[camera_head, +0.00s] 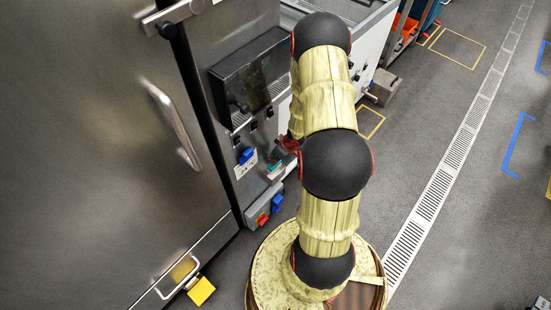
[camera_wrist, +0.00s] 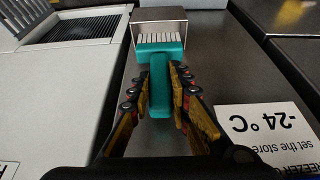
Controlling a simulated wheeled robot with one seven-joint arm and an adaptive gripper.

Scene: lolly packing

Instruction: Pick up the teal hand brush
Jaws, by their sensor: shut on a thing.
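The teal hand brush (camera_wrist: 160,88) shows in the wrist view, with its handle toward me and its pale bristle end pointing away. My gripper (camera_wrist: 161,78) has one finger on each side of the brush handle and is shut on it. The bristle end lies at the mouth of a small metal holder (camera_wrist: 168,17); I cannot tell whether it still touches the holder. In the head view my arm hides most of the gripper, and only a small bit of teal (camera_head: 273,167) shows beside it.
A sign reading -24 °C (camera_wrist: 275,128) is on the grey surface at right in the wrist view. A vented white unit (camera_wrist: 75,30) is at left. In the head view, a large steel cabinet (camera_head: 90,130) fills the left, and open floor (camera_head: 470,220) with a drain strip lies right.

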